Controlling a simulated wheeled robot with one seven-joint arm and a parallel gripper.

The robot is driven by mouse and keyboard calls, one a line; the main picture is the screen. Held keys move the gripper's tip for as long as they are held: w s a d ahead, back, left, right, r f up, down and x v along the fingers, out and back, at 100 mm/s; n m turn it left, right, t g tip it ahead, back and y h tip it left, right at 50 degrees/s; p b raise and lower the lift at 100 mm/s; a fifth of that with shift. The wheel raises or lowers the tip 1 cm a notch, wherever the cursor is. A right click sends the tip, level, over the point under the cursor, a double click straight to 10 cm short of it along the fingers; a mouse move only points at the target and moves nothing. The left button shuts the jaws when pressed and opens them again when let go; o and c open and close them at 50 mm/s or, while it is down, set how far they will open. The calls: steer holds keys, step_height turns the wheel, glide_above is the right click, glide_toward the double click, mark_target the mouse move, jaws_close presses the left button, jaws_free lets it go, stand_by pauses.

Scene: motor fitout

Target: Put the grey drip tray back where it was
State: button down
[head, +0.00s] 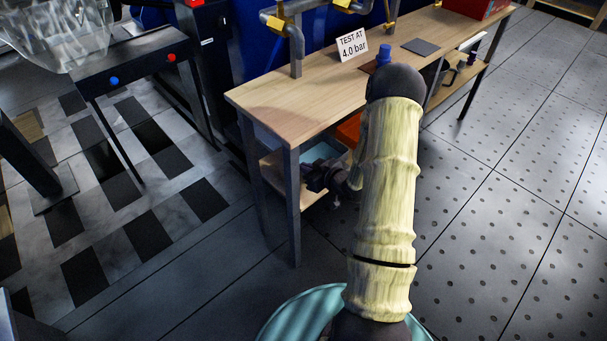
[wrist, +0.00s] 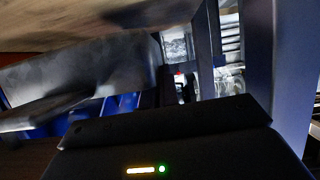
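I cannot surely pick out the grey drip tray in either view. My gripper (head: 322,177) is under the wooden bench (head: 270,105), at its near end by the lower shelf. Its fingers are small, dark and partly hidden by my arm, so I cannot tell whether they are open or shut. In the wrist view, a pale grey, smooth-sided shape (wrist: 85,72) fills the left, close to the camera; I cannot tell whether it is the tray or whether it is held. A flat dark grey square (head: 421,46) lies on the bench top.
A light blue bin (head: 322,152) and an orange bin (head: 349,130) are on the lower shelf. The bench leg (head: 293,205) stands close beside my gripper. A "TEST AT 4.0 bar" sign (head: 353,44) stands on the bench. The floor at right is clear.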

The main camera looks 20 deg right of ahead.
steer(key=shift+w+a, duration=0.1)
steer(key=shift+w, duration=0.3)
steer(key=shift+w+a+f+b, duration=0.1)
steer(key=shift+w+f+b, duration=0.05)
steer(key=shift+f+b, duration=0.6)
steer(key=shift+w+f+b, duration=0.15)
steer(key=shift+f+b, duration=0.35)
steer(key=shift+f, duration=0.45)
steer(key=shift+f, duration=0.15)
steer(key=c, duration=1.7)
jaws_free()
steer(key=shift+s, duration=0.1)
